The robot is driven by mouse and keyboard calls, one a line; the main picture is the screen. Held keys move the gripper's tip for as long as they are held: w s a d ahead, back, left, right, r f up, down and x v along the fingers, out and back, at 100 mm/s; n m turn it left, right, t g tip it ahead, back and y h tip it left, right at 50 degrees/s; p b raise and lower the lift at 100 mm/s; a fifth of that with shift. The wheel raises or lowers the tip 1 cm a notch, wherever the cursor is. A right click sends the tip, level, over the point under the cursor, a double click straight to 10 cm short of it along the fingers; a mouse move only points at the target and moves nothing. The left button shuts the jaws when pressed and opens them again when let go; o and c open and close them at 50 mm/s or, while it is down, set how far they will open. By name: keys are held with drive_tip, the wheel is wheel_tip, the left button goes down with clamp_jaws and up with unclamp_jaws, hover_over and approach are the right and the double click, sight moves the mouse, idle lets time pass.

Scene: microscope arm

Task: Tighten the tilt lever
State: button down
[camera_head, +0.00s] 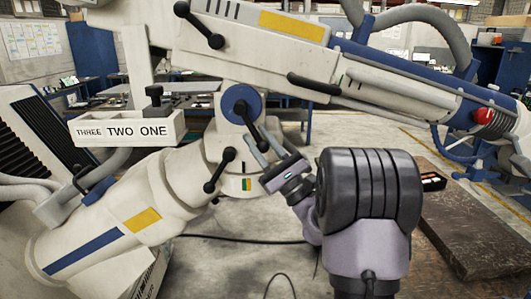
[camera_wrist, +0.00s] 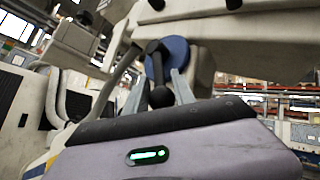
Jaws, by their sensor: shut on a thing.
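The tilt lever, which I take to be the black ball-ended lever (camera_head: 253,124) on the blue pivot disc (camera_head: 228,98), slants down to the right in the head view. In the wrist view the lever (camera_wrist: 157,72) hangs almost straight down, with its ball end between the fingers. My gripper (camera_head: 268,146) reaches it from the lower right, with one grey finger on each side. In the wrist view my gripper (camera_wrist: 160,92) is shut on the lever's lower end. The exact finger contact is too small to make out.
Similar black levers sit above (camera_head: 199,24) and below (camera_head: 220,170) on the white arm. A black handle (camera_head: 314,84) is to the right. A white tray reading "THREE TWO ONE" (camera_head: 128,130) is at left. A brown slab (camera_head: 480,225) lies at right.

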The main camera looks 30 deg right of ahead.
drive_tip(key=shift+w+a+f+m+t+h+b, duration=0.15)
drive_tip(key=shift+a+m+t+h+b, duration=0.1)
drive_tip(key=shift+m+t+h+b, duration=0.25)
drive_tip(key=shift+w+a+f+m+t+h+b, duration=0.1)
drive_tip(key=shift+a+m+t+h+b, duration=0.1)
drive_tip(key=shift+m+t+h+b, duration=0.3)
drive_tip(key=shift+m, duration=0.4)
drive_tip(key=c, duration=1.4)
unclamp_jaws()
